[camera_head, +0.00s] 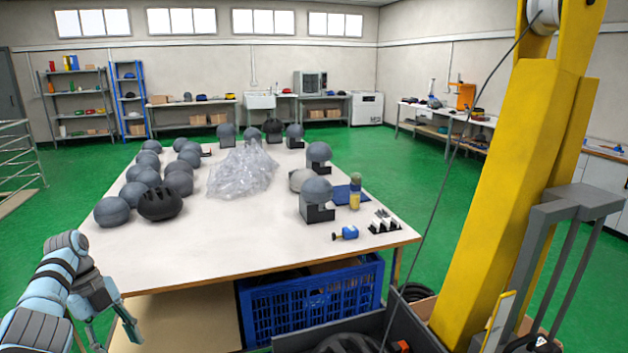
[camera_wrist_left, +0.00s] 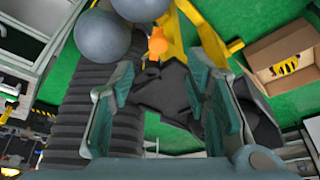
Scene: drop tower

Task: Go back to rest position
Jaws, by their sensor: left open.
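My left gripper (camera_head: 108,330) hangs at the lower left in the head view, beside the near left corner of the white table (camera_head: 235,255). In the left wrist view its two fingers (camera_wrist_left: 162,110) stand apart with nothing between them. Behind them lie a dark ribbed shape, green floor and yellow parts. My right arm and gripper show in neither view.
Grey headforms (camera_head: 112,211), a black helmet (camera_head: 160,204) and a clear plastic bag (camera_head: 243,170) are on the table. A blue crate (camera_head: 312,305) sits under it. The yellow tower (camera_head: 500,200) stands at the right. An open cardboard box (camera_wrist_left: 285,60) shows in the wrist view.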

